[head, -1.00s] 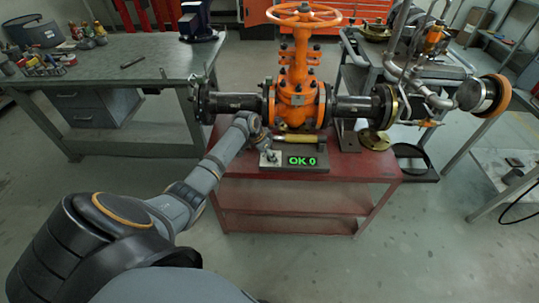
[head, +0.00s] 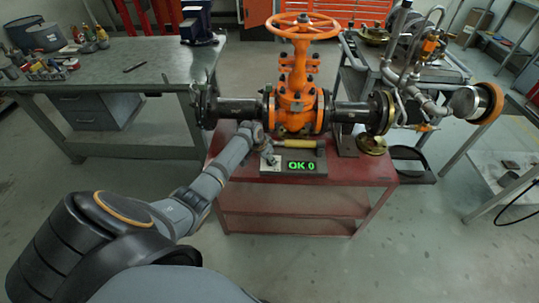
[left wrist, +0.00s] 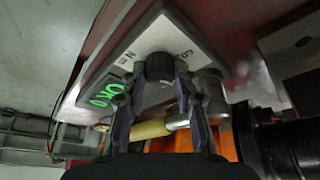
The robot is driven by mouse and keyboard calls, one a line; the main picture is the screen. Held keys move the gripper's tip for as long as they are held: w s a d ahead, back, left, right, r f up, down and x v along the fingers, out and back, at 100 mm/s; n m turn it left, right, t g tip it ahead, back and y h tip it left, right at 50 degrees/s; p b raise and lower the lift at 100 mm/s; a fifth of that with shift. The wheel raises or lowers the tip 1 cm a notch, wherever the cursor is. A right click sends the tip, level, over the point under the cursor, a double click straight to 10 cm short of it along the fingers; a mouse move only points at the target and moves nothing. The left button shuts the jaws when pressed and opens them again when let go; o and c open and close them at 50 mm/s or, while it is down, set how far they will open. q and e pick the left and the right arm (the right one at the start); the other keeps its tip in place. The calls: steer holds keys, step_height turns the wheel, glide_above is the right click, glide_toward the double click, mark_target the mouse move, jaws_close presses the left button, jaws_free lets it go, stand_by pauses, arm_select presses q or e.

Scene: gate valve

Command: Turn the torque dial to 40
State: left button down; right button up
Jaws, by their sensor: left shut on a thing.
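The torque dial is a dark round knob (left wrist: 160,68) on a pale plate (left wrist: 133,50) with printed marks, in the left wrist view. My left gripper (left wrist: 162,84) has its two fingers around the knob, one on each side, shut on it. In the head view my left gripper (head: 266,153) is at the left end of the grey tester box (head: 291,175) and hides much of the dial. The green display (head: 301,166) reads "OK 0". A torque wrench with a yellow handle (head: 297,143) lies behind the display. My right gripper is not in view.
An orange gate valve (head: 297,85) with dark flanged pipes stands behind the box on the red cart (head: 345,172). A grey workbench (head: 100,68) is at the left. Pipework with a gauge (head: 470,102) is at the right. Floor in front is clear.

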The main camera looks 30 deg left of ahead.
arm_select(q)
steer(key=c, duration=1)
jaws_free()
steer(key=v, duration=1.2)
steer(key=shift+s, duration=0.1)
steer(key=shift+f, duration=0.1)
